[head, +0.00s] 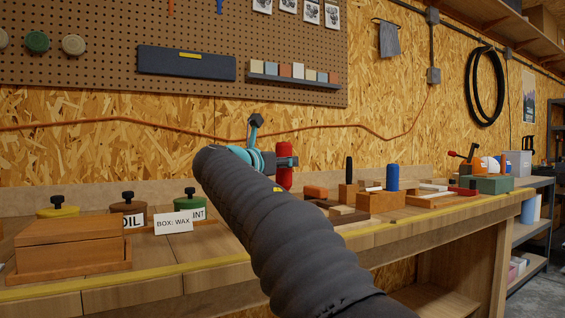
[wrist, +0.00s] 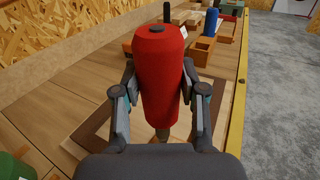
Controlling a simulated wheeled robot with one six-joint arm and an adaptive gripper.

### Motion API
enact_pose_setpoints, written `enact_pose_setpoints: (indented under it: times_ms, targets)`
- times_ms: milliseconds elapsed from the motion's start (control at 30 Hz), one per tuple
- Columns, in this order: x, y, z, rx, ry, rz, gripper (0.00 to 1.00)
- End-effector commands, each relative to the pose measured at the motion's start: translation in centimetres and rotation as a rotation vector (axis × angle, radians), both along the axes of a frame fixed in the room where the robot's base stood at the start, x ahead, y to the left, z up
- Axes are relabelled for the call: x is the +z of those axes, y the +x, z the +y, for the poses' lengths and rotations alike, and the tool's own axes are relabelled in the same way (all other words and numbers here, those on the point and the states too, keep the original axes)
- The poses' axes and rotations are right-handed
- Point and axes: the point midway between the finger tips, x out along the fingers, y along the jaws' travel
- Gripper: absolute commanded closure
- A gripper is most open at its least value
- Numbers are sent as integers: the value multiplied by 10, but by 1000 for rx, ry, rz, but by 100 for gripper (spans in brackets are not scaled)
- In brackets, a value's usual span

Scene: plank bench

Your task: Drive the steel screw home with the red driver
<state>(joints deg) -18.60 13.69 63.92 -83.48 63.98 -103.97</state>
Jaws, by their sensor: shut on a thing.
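The red driver (head: 284,178) is upright in my gripper (head: 283,162) above the bench. In the wrist view the red driver (wrist: 159,80) stands between the two fingers of my gripper (wrist: 160,92), which press on its sides. The steel screw cannot be made out; the driver and my gripper block the view beneath. I cannot tell whether the driver's tip touches anything.
A blue cylinder (head: 392,178) and a black upright handle (head: 348,170) stand at wooden blocks to the right. The pegboard wall (head: 110,25) rises behind.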

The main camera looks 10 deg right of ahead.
Motion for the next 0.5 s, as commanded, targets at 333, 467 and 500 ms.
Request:
enact_pose_setpoints:
  times_ms: [333,467,500]
  targets:
    - [-3,-1,0,0,-1,-2,100]
    - [-4,-1,0,0,-1,-2,100]
    - [-4,-1,0,0,-1,-2,100]
